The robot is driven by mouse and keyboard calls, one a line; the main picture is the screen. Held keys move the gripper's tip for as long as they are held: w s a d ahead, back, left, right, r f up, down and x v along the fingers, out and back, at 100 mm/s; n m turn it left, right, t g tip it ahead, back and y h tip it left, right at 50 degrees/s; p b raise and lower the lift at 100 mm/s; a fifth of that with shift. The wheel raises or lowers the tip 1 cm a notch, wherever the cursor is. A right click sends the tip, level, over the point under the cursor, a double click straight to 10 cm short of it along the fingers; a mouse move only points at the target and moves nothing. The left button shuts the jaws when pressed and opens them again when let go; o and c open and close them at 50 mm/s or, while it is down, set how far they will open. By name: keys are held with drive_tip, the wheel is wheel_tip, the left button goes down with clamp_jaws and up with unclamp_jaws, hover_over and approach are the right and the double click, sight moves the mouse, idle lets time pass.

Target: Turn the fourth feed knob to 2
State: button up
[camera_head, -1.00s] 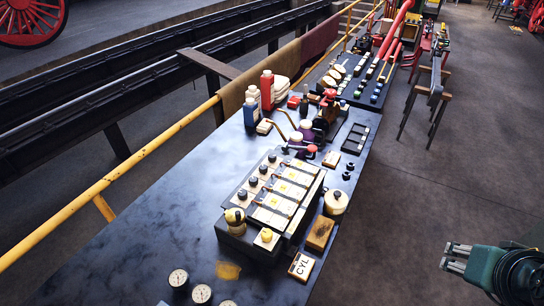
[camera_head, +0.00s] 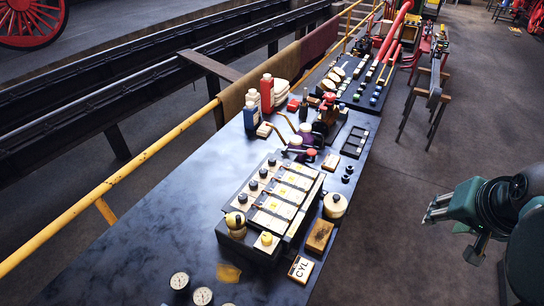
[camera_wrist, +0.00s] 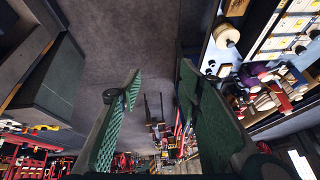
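A dark box with pale panels (camera_head: 284,193) stands on the bench. A row of black round knobs (camera_head: 254,185) on white plates runs along its left side. I cannot tell which one is the fourth, and their settings are too small to read. The box's panels also show at the upper right of the wrist view (camera_wrist: 291,24). My gripper (camera_head: 432,209) is off the bench's right side, above the floor and well apart from the knobs. In the wrist view its two green-padded fingers (camera_wrist: 160,76) are spread with nothing between them.
A cream round pot (camera_head: 335,205), a wooden block (camera_head: 319,236) and a "CYL" plate (camera_head: 301,269) lie right of the box. Gauges (camera_head: 180,281) lie at the front. Bottles (camera_head: 267,93) and a valve with red parts (camera_head: 328,110) stand behind. The floor between gripper and bench is clear.

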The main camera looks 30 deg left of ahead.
drive_tip(key=w+a+r+m+g+p, duration=0.2)
drive_tip(key=w+a+r, duration=0.1)
drive_tip(key=w+a, duration=0.8)
drive_tip(key=m+g+p, duration=0.4)
drive_tip(key=p, duration=0.3)
hover_over(272, 159)
drive_tip(key=shift+h, duration=0.4)
drive_tip(key=f, duration=0.9)
drive_tip(key=d+f, duration=0.1)
drive_tip(key=f, duration=0.4)
drive_tip(key=shift+f, duration=0.2)
drive_tip(key=shift+s+a+f, duration=0.1)
drive_tip(key=shift+a+f, duration=0.2)
drive_tip(key=shift+a, duration=0.15)
drive_tip(key=shift+f, duration=3.9)
